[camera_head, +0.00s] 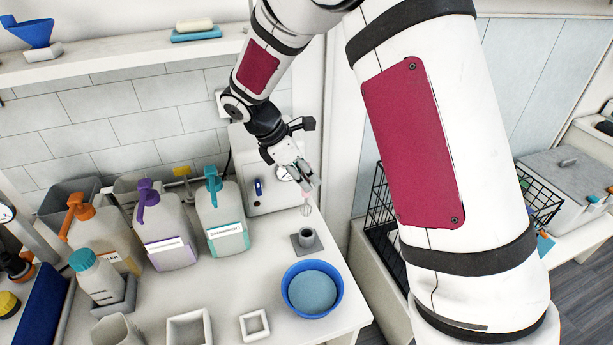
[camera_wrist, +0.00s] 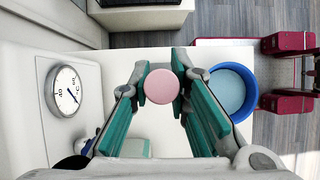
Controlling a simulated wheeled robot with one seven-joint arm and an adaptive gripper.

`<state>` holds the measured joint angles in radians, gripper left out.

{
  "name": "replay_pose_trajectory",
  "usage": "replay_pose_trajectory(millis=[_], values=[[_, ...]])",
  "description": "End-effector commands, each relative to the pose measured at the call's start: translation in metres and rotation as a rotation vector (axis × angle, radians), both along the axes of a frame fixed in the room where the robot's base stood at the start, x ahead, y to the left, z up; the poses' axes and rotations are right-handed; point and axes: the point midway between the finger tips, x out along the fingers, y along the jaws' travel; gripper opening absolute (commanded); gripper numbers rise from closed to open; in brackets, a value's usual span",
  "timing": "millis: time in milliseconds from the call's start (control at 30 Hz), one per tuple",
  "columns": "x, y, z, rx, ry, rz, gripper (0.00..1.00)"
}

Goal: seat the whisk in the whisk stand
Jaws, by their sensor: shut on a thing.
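The whisk (camera_head: 307,208) hangs from my gripper (camera_head: 304,181), its thin wire end pointing down. The round pink end of the whisk's handle (camera_wrist: 161,87) shows between the green-padded fingers of my gripper (camera_wrist: 160,78) in the wrist view. My gripper is shut on the whisk's handle. The whisk stand (camera_head: 307,241) is a grey square base with a short round cup, on the white counter. The whisk is above the stand's cup and apart from it in the head view. The stand cannot be made out in the wrist view, where the handle and fingers block the middle.
A blue bowl (camera_head: 312,289) stands just in front of the stand. Pump bottles, one teal-topped (camera_head: 220,214), stand to the left. A white box (camera_head: 263,190) with a dial (camera_wrist: 64,91) stands behind. A small square frame (camera_head: 255,325) lies near the front. The counter's right edge is close.

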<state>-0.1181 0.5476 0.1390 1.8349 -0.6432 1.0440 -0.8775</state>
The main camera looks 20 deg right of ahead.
Motion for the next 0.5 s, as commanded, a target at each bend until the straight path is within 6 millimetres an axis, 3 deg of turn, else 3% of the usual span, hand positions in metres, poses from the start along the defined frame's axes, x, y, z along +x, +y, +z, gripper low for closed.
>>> replay_pose_trajectory(millis=[300,500], values=[[0.0,0.0,-0.001,-0.002,0.0,-0.006,0.0],[0.001,0.0,-0.012,-0.002,0.002,-0.005,0.0]])
